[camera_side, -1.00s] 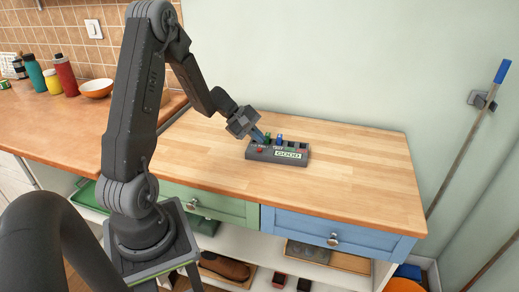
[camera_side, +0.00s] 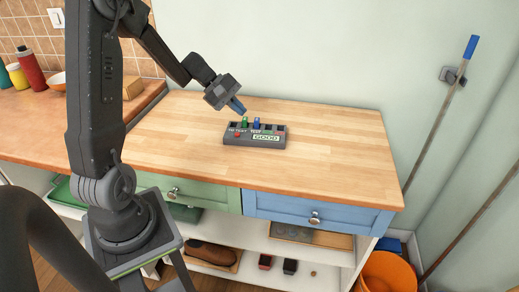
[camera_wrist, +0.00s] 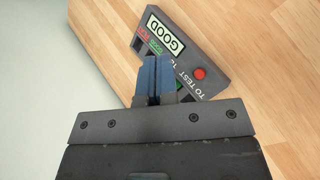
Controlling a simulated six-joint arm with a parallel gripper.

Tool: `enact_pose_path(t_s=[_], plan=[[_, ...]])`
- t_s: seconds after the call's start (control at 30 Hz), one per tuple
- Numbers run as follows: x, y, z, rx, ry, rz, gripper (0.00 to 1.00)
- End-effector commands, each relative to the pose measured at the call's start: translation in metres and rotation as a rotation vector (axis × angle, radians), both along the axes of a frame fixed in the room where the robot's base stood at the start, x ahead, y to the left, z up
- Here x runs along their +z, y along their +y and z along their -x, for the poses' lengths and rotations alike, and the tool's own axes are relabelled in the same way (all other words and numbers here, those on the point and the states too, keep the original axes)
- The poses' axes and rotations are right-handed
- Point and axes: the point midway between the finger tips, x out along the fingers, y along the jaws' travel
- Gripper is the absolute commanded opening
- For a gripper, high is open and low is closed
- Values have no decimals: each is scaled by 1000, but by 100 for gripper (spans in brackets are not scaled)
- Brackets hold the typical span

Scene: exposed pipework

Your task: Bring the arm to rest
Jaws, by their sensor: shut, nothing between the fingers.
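My gripper (camera_side: 239,108) is shut and empty, its blue fingers pressed together. In the side view it hangs just above the left end of a grey tester box (camera_side: 233,140) on the wooden worktop. The fingers look clear of the box. In the wrist view the closed fingers (camera_wrist: 156,64) overlap the near edge of the box (camera_wrist: 186,68) and hide part of it. The box shows a lit "GOOD" panel (camera_side: 266,138), a red button (camera_wrist: 200,73) and a "TO TEST" label. A green piece (camera_side: 244,122) and a blue piece (camera_side: 256,123) stand in its back slots.
The wooden worktop (camera_side: 330,150) is bare around the box. The pale wall (camera_side: 320,50) rises behind it. Bottles (camera_side: 31,70), a bowl (camera_side: 57,80) and a block (camera_side: 132,89) stand on the left counter. A blue-ended pole (camera_side: 440,115) leans at right, near an orange bucket (camera_side: 388,272).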

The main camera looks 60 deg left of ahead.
Motion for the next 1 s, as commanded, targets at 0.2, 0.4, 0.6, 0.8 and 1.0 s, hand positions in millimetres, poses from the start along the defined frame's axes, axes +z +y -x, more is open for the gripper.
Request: enact_pose_path(t_s=[0.2,0.4,0.6,0.8,1.0], plan=[[57,-100,25,-409,-50,-280,0],[90,-169,76,-768,-122,-584,0],[108,-205,132,-1047,-223,-900,0],[116,-212,165,-1188,-300,-1115,0],[117,-212,173,-1222,-321,-1177,0]])
